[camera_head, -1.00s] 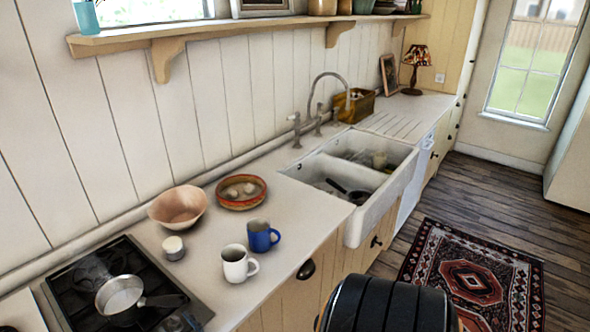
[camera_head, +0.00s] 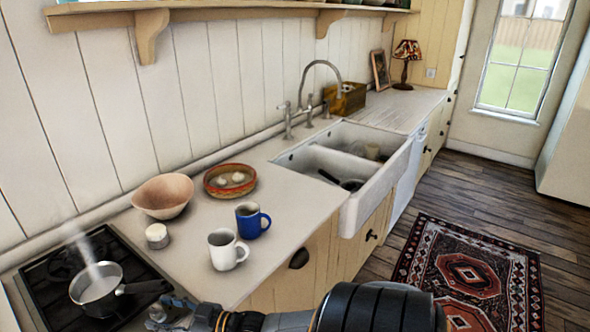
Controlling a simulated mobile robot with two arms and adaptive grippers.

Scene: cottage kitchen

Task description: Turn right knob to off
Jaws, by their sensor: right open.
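The black gas hob (camera_head: 35,275) is at the lower left, with a steaming saucepan (camera_head: 97,290) on it. My right arm comes in from the bottom right, and my right gripper (camera_head: 165,312) is open at the hob's front right corner, by the saucepan's handle. The hob's knobs are hidden or too small to tell apart from the gripper there, so I cannot tell the right knob's setting or whether the gripper touches it. My left gripper is not in view.
A white mug (camera_head: 224,251) and a blue mug (camera_head: 248,221) stand on the counter near the gripper. Behind them are a pink bowl (camera_head: 163,195), a small white-topped jar (camera_head: 157,236) and a red dish (camera_head: 230,181). The sink (camera_head: 330,158) lies further along.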

